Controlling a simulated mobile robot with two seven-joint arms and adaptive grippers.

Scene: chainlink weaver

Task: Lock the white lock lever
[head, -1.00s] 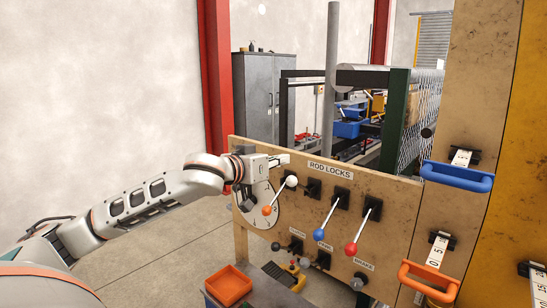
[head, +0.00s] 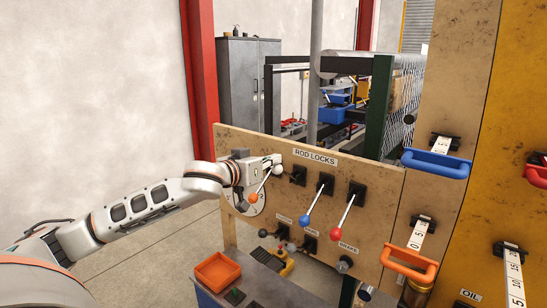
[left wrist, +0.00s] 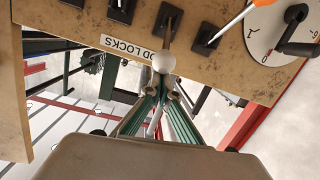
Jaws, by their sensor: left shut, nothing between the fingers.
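The white lock lever has a white ball knob (head: 277,169) and a dark base (head: 298,175) on the wooden panel, near the ROD LOCKS label. Its knob sticks out from the panel, and in the left wrist view the white knob (left wrist: 163,62) hides part of its rod. My left gripper (head: 272,160) is shut and empty, close by the knob. In the left wrist view, the fingertips (left wrist: 162,93) are right by the knob; I cannot tell whether they touch it. My right gripper is not in view.
An orange-knobbed lever (head: 253,197) is left of the white one, over a round dial. Blue (head: 304,219) and red (head: 343,225) levers hang to the right. Blue (head: 436,164) and orange (head: 408,259) handles are farther right. An orange tray (head: 217,271) lies below.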

